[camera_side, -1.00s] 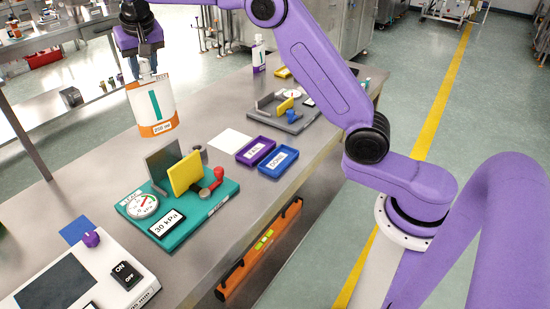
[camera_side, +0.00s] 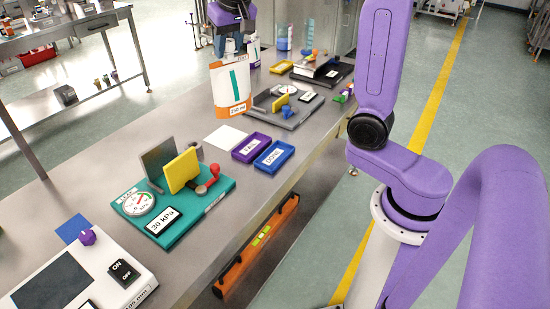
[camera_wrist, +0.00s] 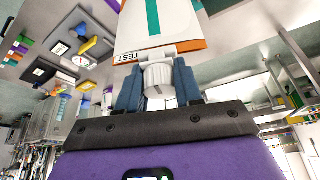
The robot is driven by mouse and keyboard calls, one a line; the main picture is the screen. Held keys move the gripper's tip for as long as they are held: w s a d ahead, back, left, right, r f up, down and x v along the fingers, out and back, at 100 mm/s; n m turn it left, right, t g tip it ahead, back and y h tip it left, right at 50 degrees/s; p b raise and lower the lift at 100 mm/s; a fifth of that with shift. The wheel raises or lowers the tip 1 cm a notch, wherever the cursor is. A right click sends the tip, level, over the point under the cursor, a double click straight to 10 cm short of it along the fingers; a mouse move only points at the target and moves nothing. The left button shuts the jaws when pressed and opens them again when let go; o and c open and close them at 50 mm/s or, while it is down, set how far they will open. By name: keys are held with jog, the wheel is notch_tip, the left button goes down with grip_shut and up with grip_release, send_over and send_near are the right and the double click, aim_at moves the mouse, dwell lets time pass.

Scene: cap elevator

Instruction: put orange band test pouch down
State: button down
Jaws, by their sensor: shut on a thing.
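The orange band test pouch (camera_side: 230,88) is white with a teal stripe and an orange band at its lower edge. It hangs upright under my gripper (camera_side: 231,50), left of the grey fixture in the side view. In the wrist view, my gripper (camera_wrist: 158,86) has its blue-grey fingers shut on the pouch's white cap, and the pouch (camera_wrist: 185,22) extends beyond it, marked TEST. The pouch appears to be above the bench (camera_side: 110,130); its exact height is hard to tell.
A white square (camera_side: 225,138) lies on the bench below the pouch. Purple (camera_side: 250,148) and blue (camera_side: 273,156) trays sit beside it. The grey fixture (camera_side: 287,107) stands close to the pouch's right. A teal leak tester (camera_side: 175,210) with a yellow plate is nearer.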

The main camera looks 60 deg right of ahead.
jog(key=s+d+f, duration=0.4)
jog(key=s, duration=0.5)
jog(key=s+d+f, duration=0.3)
jog(key=s+f, duration=0.1)
jog(key=s, duration=0.5)
jog(key=w+d+f, duration=0.2)
jog(key=w+f, duration=0.4)
jog(key=w+d+f, duration=0.2)
jog(key=w+f, duration=0.4)
jog(key=f, duration=0.1)
jog(key=shift+w+d+f+m, duration=0.25)
jog(key=shift+w+d+m, duration=0.05)
jog(key=shift+f, duration=0.15)
jog(key=c, duration=0.8)
grip_release()
jog(key=shift+o, duration=0.2)
